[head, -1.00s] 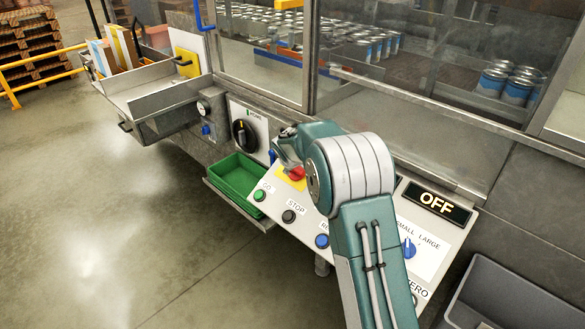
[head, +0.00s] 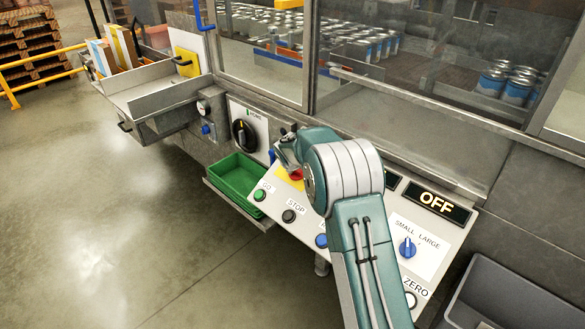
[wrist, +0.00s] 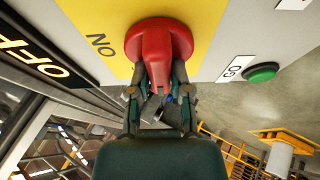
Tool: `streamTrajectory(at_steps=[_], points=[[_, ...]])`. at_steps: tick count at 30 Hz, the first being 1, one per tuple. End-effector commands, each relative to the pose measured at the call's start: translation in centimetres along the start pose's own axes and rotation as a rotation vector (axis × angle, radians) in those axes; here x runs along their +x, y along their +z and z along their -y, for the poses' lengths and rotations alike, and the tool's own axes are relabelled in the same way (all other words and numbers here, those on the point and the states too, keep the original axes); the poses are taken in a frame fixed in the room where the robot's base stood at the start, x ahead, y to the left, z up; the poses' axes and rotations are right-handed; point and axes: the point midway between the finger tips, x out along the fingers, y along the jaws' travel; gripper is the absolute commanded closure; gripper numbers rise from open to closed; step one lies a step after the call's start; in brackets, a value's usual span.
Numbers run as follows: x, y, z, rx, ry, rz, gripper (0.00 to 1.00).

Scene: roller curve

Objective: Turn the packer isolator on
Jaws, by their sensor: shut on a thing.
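The packer isolator is a red rotary switch (wrist: 160,45) on a yellow plate (wrist: 100,30) in the wrist view. An ON label beside it appears upside down in that view. In the head view the red switch (head: 297,175) is partly hidden by my arm. My gripper (wrist: 159,78) is shut on the red handle, with one finger on each side of it. In the head view my gripper (head: 286,158) is at the panel's upper left. A lit OFF sign (head: 436,203) is at the panel's upper right.
A green GO button (head: 259,195), a black STOP button (head: 289,216) and a blue button (head: 321,241) line the panel's front. A black rotary knob (head: 243,133) and a green tray (head: 238,175) are to the left. A grey bin (head: 500,290) is at lower right.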

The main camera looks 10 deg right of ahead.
Motion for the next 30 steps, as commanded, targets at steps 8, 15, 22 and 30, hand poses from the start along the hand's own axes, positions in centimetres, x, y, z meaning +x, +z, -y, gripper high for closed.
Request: streamTrajectory(at_steps=[8,15,22,30], points=[[0.06,-0.16,0.16,0.045,0.018,-0.004,1.00],[0.11,-0.21,0.17,0.159,0.065,-0.004,1.00],[0.12,-0.17,0.11,0.303,0.125,-0.003,1.00],[0.13,-0.18,0.08,0.485,0.200,-0.004,1.00]])
